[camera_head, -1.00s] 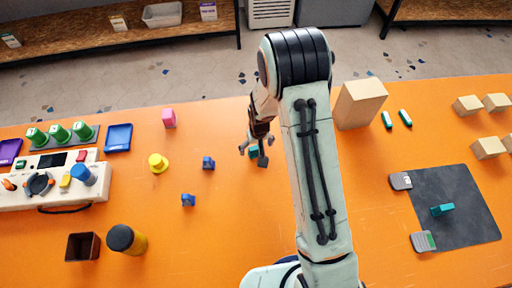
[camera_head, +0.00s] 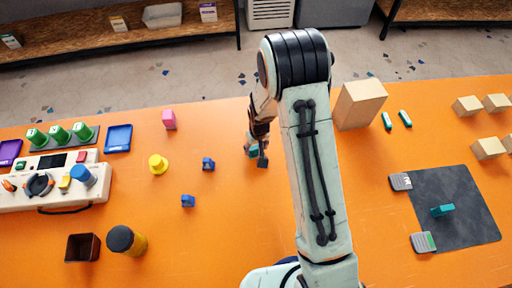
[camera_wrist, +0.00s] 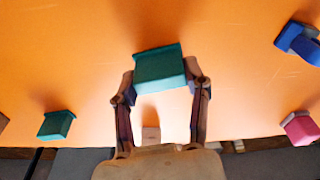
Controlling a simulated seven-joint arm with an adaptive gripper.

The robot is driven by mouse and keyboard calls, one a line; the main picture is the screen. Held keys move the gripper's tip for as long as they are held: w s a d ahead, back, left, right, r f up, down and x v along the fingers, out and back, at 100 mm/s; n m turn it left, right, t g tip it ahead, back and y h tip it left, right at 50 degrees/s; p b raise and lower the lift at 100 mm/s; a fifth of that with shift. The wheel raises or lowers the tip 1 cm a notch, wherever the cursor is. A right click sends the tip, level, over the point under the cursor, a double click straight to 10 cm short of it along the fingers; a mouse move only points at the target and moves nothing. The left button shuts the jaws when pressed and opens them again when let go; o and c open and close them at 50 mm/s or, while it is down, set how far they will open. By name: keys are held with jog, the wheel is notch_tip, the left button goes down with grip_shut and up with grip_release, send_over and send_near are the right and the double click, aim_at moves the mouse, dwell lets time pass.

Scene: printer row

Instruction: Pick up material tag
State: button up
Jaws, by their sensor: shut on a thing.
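A small teal block-like piece (camera_head: 253,152), which I take to be the material tag, is between the fingers of my gripper (camera_head: 256,154). In the wrist view the teal piece (camera_wrist: 160,69) has a flat face and a wider top edge, with one finger of my gripper (camera_wrist: 161,82) against each side. My gripper is shut on it, low over the orange table; I cannot tell whether it still touches the table. A second teal piece (camera_wrist: 57,125) lies apart to the left in the wrist view.
Blue pieces (camera_head: 208,163) and a pink block (camera_head: 169,119) stand left of my gripper, with a yellow piece (camera_head: 158,163) beyond. A tan box (camera_head: 360,104) stands right of my arm. A dark mat (camera_head: 465,228) lies farther right. The table in front of my gripper is clear.

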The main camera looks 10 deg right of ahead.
aim_at(256, 146)
notch_tip(256, 146, up, 3)
jog(key=s+d+r, duration=0.1)
jog(key=s+r, duration=0.8)
jog(key=s, duration=0.5)
jog(key=w+d+r+m+h, duration=0.1)
jog(key=w+d+m, duration=0.1)
jog(key=d+m, duration=0.65)
jog(key=w+d+r+m+h, duration=0.15)
jog(key=d+m, duration=0.25)
jog(key=d, duration=0.9)
jog(key=s+d+f+m+g, duration=0.2)
jog(key=s+d+m, duration=0.6)
jog(key=s+d, duration=1)
jog(key=d+f, duration=0.2)
jog(key=d, duration=0.1)
jog(key=w+d+f, duration=0.1)
jog(key=d+f, duration=0.2)
jog(key=d, duration=0.1)
jog(key=w+d+f, duration=0.1)
jog(key=d+f, duration=0.2)
jog(key=d, duration=0.1)
jog(key=shift+w, duration=0.15)
jog(key=shift+w+d+f, duration=0.15)
jog(key=shift+d+f, duration=0.25)
jog(key=shift+f, duration=0.1)
jog(key=shift+d+f, duration=0.2)
jog(key=shift+f, duration=1.55)
